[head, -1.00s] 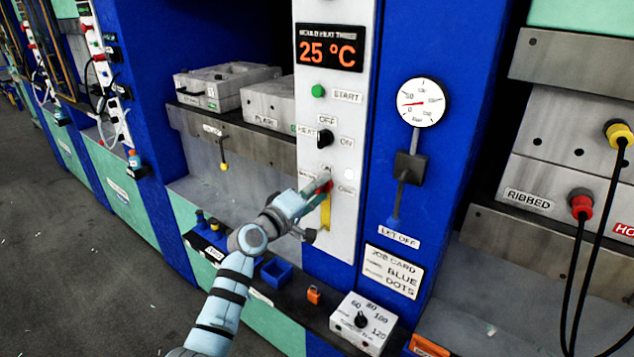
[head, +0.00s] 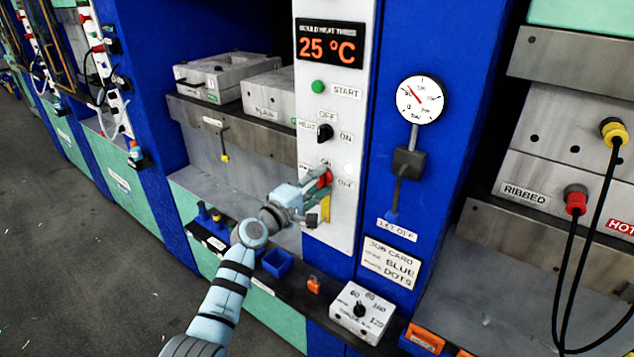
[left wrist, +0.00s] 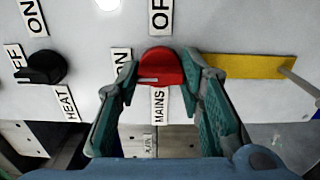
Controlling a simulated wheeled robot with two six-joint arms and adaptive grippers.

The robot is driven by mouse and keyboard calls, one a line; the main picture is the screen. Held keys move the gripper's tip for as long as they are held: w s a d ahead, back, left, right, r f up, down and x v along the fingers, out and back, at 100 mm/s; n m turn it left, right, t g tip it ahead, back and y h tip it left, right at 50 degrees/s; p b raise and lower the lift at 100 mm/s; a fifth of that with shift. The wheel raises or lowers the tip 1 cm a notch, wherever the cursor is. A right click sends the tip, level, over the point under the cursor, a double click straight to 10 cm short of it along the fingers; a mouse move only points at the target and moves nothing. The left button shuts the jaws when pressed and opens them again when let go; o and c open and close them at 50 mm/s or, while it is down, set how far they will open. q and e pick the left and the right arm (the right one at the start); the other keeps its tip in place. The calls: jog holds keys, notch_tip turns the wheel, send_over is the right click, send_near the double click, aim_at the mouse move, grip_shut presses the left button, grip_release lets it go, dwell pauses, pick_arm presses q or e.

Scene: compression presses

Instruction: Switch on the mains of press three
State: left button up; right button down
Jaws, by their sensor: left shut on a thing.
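The mains switch of press three is a red knob (head: 325,178) on the white control panel (head: 340,220), under the display reading 25 °C. My left gripper (head: 322,182) is at it, its fingers on both sides of the knob. In the left wrist view the red knob (left wrist: 160,67) sits between the fingertips (left wrist: 162,75), which are shut on it. Its white mark lies toward the ON label (left wrist: 120,68); OFF (left wrist: 160,14) is on another side and MAINS (left wrist: 159,106) opposite OFF. My right gripper is out of view.
A yellow strip (head: 325,208) hangs below the knob. The black heat switch (head: 325,132) and green start button (head: 318,87) are above. A gauge (head: 420,100) with a lever is to the right.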

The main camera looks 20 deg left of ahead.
pick_arm(q)
jog(key=o, duration=1.2)
jog(key=shift+c, duration=0.2)
jog(key=v, duration=1.2)
jog(key=shift+f, duration=0.1)
